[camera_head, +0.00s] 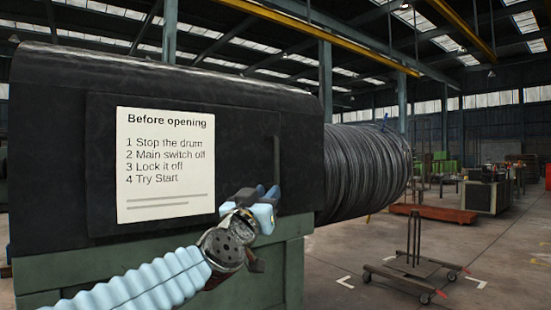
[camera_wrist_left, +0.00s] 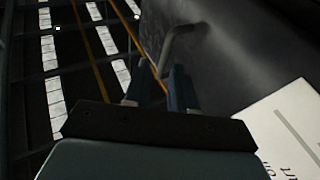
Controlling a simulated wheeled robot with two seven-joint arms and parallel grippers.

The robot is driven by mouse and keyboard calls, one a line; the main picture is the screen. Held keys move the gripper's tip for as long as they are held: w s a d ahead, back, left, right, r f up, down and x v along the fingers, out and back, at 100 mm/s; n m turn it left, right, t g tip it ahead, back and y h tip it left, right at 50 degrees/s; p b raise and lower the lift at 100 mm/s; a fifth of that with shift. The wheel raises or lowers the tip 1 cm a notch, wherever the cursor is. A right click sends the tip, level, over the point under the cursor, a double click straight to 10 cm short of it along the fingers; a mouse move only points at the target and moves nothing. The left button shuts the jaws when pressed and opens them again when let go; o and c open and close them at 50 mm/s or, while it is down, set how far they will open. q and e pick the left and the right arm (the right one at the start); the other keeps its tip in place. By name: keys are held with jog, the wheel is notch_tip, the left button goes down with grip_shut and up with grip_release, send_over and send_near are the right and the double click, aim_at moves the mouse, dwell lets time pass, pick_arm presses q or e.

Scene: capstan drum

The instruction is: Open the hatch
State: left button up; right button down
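The hatch (camera_head: 245,135) is a dark, flat panel on the side of a black machine cover, and it looks closed. A thin dark upright handle (camera_head: 277,155) stands near its right edge. My left gripper (camera_head: 266,192) is at the handle's lower end, with its blue fingers apart. In the left wrist view, the bent handle bar (camera_wrist_left: 178,38) reaches down toward the space between the fingers (camera_wrist_left: 160,85). I cannot tell whether they touch it. My right gripper is not in view.
A white notice (camera_head: 165,165) headed "Before opening" is on the hatch, left of the handle. A green base (camera_head: 292,270) carries the cover. A drum of dark wire (camera_head: 365,168) sticks out at right. A low wheeled cart (camera_head: 412,272) stands on open floor.

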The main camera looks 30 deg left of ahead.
aim_at(275, 155)
pick_arm(q)
notch_tip(275, 155, up, 4)
jog(key=s+t, duration=0.1)
jog(key=s, duration=0.1)
jog(key=shift+y, duration=0.4)
jog(key=p+x, duration=0.1)
jog(key=x, duration=0.3)
jog(key=p+x, duration=0.1)
jog(key=x, duration=0.3)
jog(key=p+x, duration=0.1)
jog(key=x, duration=0.3)
jog(key=shift+w+a+f+p, duration=0.1)
jog(key=shift+w+a+p, duration=0.15)
jog(key=shift+a, duration=0.2)
jog(key=shift+w, duration=0.35)
grip_shut()
